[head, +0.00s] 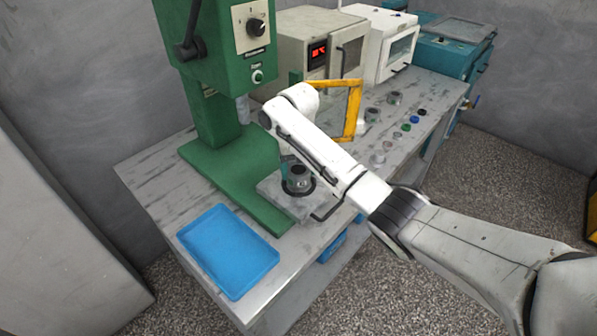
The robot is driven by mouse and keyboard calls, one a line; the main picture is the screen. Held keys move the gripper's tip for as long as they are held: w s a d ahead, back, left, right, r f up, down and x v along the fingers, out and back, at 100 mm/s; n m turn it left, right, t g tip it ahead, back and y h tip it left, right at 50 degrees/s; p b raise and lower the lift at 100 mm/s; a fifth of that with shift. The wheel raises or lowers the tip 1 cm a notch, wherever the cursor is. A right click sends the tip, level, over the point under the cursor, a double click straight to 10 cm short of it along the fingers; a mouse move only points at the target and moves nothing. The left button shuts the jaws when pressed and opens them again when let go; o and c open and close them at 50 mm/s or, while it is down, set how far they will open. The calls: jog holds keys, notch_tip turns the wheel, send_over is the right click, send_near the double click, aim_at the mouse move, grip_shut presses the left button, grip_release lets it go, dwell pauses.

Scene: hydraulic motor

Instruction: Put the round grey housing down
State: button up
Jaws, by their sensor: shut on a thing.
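The round grey housing (298,181) is at the end of my arm, over the grey plate (278,201) at the foot of the green press. My gripper (291,170) points down and is shut on the housing. The arm link hides part of the fingers. A dark ring shows around the housing's lower part. I cannot tell whether the housing touches the plate or hangs just above it.
The green press (217,125) rises behind the plate. An empty blue tray (228,250) lies at the bench's front left. A yellow frame (352,108), grey cylinders (394,98) and small coloured parts (406,127) lie to the right. Ovens and a teal machine (453,48) line the back.

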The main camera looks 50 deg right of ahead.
aim_at(298, 169)
jog(key=shift+f, duration=0.7)
jog(key=shift+f, duration=0.15)
jog(key=o, duration=1.3)
jog(key=shift+o, duration=0.2)
notch_tip(298, 169, up, 12)
jog(key=p, duration=0.1)
jog(key=shift+r, duration=0.2)
